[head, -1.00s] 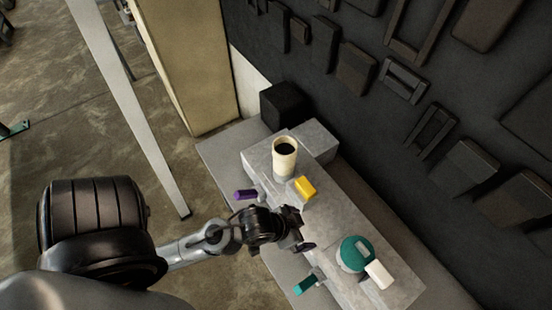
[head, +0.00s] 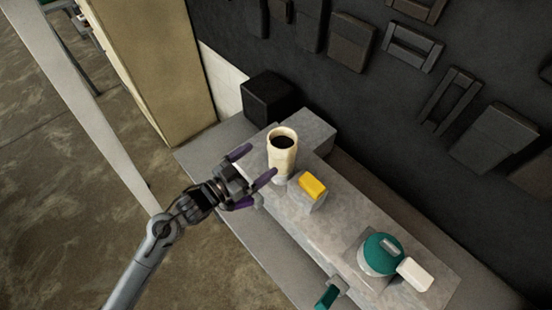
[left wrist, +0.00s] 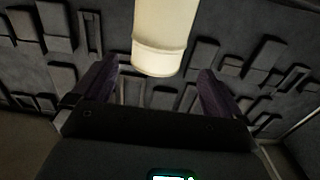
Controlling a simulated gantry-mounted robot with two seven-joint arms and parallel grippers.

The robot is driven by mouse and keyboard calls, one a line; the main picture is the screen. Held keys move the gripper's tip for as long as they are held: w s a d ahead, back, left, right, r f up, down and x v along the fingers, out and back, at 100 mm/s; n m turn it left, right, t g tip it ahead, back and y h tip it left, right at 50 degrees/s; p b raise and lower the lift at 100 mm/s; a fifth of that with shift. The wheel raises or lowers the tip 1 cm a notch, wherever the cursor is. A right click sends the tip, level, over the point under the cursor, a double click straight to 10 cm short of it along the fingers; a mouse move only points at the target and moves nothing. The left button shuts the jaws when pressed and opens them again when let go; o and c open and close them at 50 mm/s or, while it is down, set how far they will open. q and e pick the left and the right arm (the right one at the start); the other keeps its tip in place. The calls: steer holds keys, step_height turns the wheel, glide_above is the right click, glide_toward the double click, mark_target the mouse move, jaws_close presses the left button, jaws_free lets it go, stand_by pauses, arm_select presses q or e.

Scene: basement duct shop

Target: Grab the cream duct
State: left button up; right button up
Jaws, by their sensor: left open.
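The cream duct (head: 283,158) is an upright, open-topped cylinder with a dark inside, standing on a small grey base on the stone ledge in the head view. My left gripper (head: 256,163) is open, its purple-tipped fingers pointing at the duct from the left, just short of it. In the left wrist view the duct (left wrist: 160,40) hangs in from the top, between and beyond the two open fingers (left wrist: 158,90). The fingers do not appear to touch it. My right gripper is not in view.
A yellow block (head: 312,186) on a grey cube stands close right of the duct. A black box (head: 268,97) is behind it. A teal round object (head: 380,254), a white block (head: 414,274) and a teal-handled piece (head: 327,297) are at lower right. A dark wall (head: 400,120) rises behind.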

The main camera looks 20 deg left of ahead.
mark_target(271, 151)
arm_select(q)
steer(key=x, duration=0.4)
steer(key=shift+w+d+r+p, duration=0.1)
steer(key=shift+w+p, duration=0.1)
steer(key=shift+p, duration=0.15)
steer(key=x, duration=0.1)
steer(key=p+x, duration=0.1)
steer(key=x, duration=0.2)
steer(key=shift+w+d+r+p, duration=0.1)
steer(key=shift+d+r+p, duration=0.05)
steer(key=shift+r+p, duration=0.2)
steer(key=shift+w+d+f, duration=0.1)
steer(key=shift+w+d, duration=0.05)
steer(key=shift+w, duration=0.15)
steer(key=c, duration=1.3)
